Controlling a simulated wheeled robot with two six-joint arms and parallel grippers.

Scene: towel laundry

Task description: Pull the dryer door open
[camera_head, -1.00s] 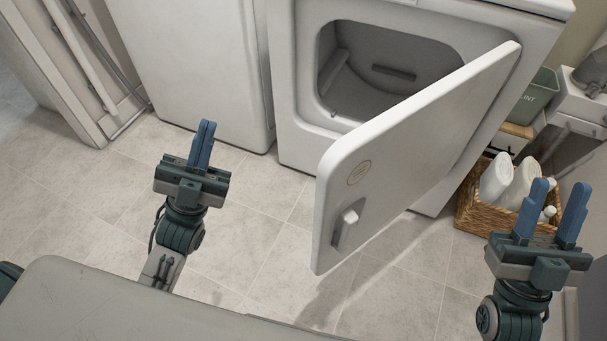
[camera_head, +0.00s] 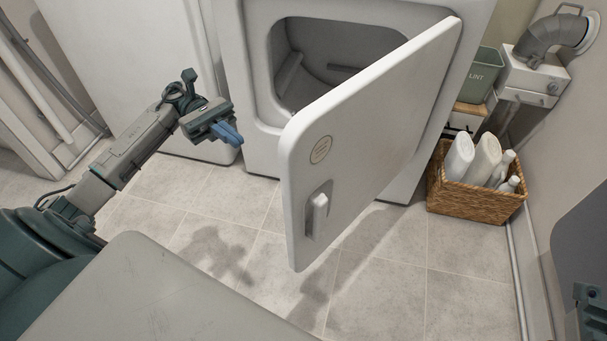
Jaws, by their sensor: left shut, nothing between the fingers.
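The white dryer door (camera_head: 365,130) stands part open, swung out from the dryer (camera_head: 255,60) toward me, hinged on its right side. Its outer face shows a small handle (camera_head: 317,212) low near the free edge and a round badge above it. The dark drum opening (camera_head: 330,50) shows behind the door. My left gripper (camera_head: 231,138) is shut and empty, to the left of the door's free edge and in front of the dryer, apart from both. My right gripper is out of view; only a bit of what looks like my right arm shows at the right edge.
A wicker basket (camera_head: 475,203) with several white bottles stands on the floor right of the dryer. A green lint bin (camera_head: 476,75) and a vent duct (camera_head: 556,36) are behind it. Another white appliance (camera_head: 120,55) stands at left. The tiled floor before the door is clear.

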